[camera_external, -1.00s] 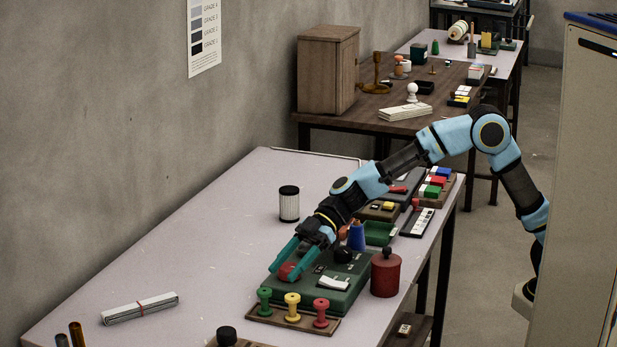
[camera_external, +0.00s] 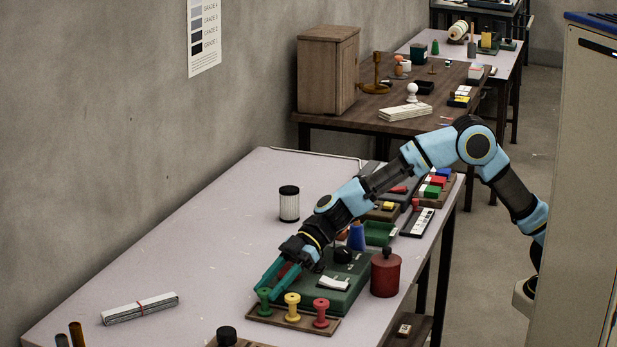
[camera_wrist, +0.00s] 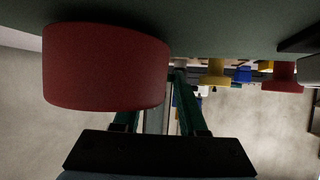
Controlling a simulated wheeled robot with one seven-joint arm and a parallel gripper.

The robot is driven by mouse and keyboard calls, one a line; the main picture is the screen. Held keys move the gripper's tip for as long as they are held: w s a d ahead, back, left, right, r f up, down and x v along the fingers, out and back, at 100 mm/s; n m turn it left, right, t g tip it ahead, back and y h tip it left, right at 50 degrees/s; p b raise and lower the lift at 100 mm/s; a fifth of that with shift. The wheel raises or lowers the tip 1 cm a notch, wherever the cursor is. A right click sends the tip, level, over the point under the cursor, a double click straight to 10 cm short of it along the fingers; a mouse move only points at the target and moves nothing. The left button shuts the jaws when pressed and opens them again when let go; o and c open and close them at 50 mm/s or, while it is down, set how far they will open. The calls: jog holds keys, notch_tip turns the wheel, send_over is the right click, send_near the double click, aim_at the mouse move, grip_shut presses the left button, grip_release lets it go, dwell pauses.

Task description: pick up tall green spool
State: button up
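The green spool (camera_external: 264,301) stands upright at the left end of a small wooden rack (camera_external: 283,320), in a row with a yellow spool (camera_external: 292,307) and a red spool (camera_external: 320,312). My gripper (camera_external: 263,288) is open, its two teal fingers pointing down and left, with the tips close to the top of the green spool. I cannot tell whether they touch it. In the wrist view the fingers (camera_wrist: 160,100) are apart, and a large red knob hides part of the left one. The yellow spool (camera_wrist: 215,72) and red spool (camera_wrist: 284,76) show there; I cannot make out the green one.
A green device (camera_external: 345,297) with the red knob (camera_wrist: 105,68) lies right behind the rack, under my gripper. A red canister (camera_external: 385,273) stands to its right.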

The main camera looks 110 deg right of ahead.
grip_shut()
jog(key=shift+r, duration=0.1)
